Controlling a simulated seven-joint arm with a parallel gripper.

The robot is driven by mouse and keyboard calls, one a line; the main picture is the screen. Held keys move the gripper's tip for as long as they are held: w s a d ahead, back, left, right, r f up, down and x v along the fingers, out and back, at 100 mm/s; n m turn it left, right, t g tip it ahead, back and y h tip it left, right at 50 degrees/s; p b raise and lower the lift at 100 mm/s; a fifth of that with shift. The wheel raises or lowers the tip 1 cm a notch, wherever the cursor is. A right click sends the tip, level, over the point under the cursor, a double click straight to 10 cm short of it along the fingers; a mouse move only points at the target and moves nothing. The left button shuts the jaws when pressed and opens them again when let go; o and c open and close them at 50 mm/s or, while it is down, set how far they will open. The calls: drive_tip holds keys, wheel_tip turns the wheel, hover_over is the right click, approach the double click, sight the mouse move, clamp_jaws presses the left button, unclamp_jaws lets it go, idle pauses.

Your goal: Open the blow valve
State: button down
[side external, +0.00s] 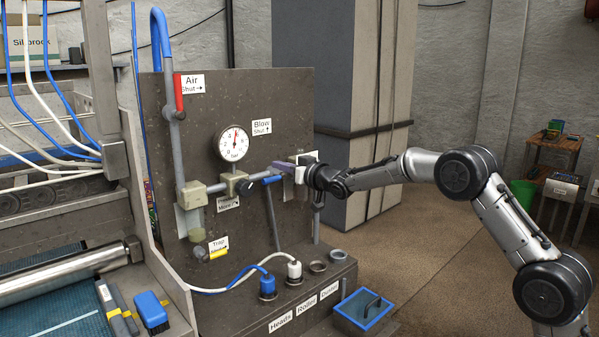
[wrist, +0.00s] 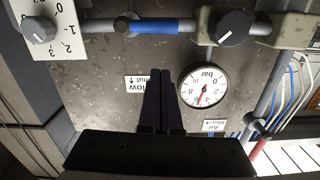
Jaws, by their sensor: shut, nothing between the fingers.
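The blow valve's blue lever (side external: 273,180) lies level along the grey pipe on the dark panel, below the "Blow, Shut ↑" label (side external: 262,127). In the wrist view, which is upside down, the blue lever (wrist: 157,26) lies in line with the pipe beside a dark pivot (wrist: 122,22). My gripper (side external: 279,167) is shut and empty, in front of the panel and just above the lever in the picture. In the wrist view the shut fingers (wrist: 162,72) partly cover the blow label (wrist: 136,84). I see a gap between fingertips and lever there; their depth apart is unclear.
A dial gauge (side external: 234,142) and a regulator knob (side external: 242,187) sit left of the lever. Another knob (wrist: 40,30) on a numbered plate shows in the wrist view. A red air lever (side external: 179,92) stands upright further left. Hoses and sockets are below.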

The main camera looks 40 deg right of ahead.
drive_tip(key=s, duration=0.8)
drive_tip(key=shift+r, duration=0.3)
drive_tip(key=s, duration=0.9)
drive_tip(key=shift+r, duration=0.15)
